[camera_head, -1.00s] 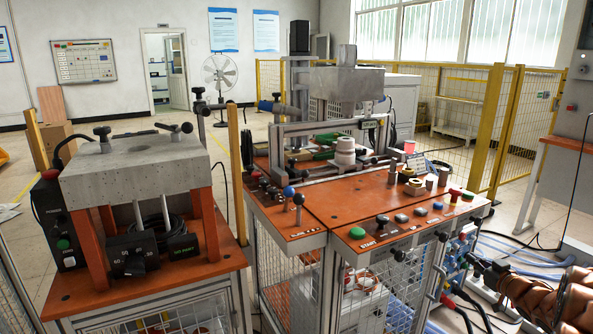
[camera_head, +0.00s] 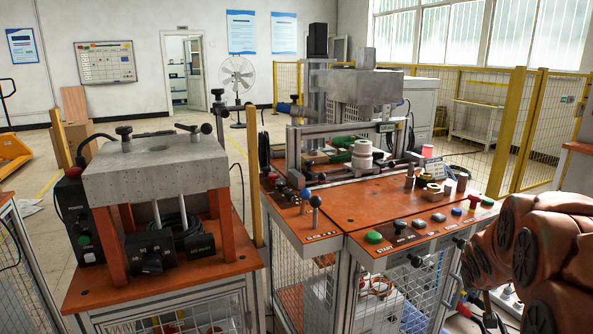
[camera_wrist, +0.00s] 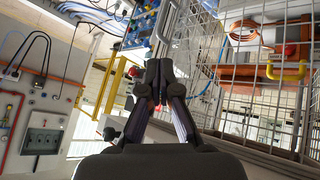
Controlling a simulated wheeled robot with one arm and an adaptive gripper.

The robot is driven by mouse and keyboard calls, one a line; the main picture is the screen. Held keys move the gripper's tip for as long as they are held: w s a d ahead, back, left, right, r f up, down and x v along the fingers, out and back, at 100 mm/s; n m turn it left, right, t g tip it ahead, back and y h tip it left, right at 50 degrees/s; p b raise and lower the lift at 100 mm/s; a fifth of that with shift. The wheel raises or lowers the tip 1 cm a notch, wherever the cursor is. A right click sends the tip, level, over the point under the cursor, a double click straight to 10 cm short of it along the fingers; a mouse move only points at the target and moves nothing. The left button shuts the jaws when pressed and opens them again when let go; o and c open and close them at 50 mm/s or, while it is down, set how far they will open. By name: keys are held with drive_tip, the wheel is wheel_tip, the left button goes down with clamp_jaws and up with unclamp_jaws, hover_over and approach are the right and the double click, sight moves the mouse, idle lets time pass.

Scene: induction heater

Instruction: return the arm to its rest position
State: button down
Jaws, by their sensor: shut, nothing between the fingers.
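My arm shows as copper-brown links at the right edge of the head view, to the right of the induction heater bench (camera_head: 345,200). My gripper (camera_wrist: 155,98) shows in the wrist view, with its two dark fingers together and nothing between them. The wrist picture is strongly tilted. Beyond the fingers are the wire-mesh side of a bench (camera_wrist: 240,100) and a yellow handle (camera_wrist: 286,70). In the head view my gripper's fingertips cannot be made out.
A smaller machine (camera_head: 155,170) with a grey block top stands at the left. Yellow mesh fencing (camera_head: 520,130) runs behind the benches. A pallet jack (camera_head: 12,150) stands at the far left. Open floor shows between the left machine and the back wall.

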drive_tip(key=s+a+f+n+g+y, duration=0.1)
drive_tip(key=s+a+g+y, duration=0.15)
drive_tip(key=s+a, duration=0.8)
drive_tip(key=s+a+g+y, duration=0.1)
drive_tip(key=s+a+g, duration=0.45)
drive_tip(key=s, duration=0.75)
drive_tip(key=s+a+f+n+g+y, duration=0.1)
drive_tip(key=s+a, duration=0.9)
drive_tip(key=s, duration=0.1)
wheel_tip(320, 180, up, 24)
drive_tip(key=s+p, duration=0.2)
drive_tip(key=p, duration=2)
drive_tip(key=shift+s+a, duration=0.3)
drive_tip(key=shift+s, duration=0.05)
drive_tip(key=shift+f, duration=0.15)
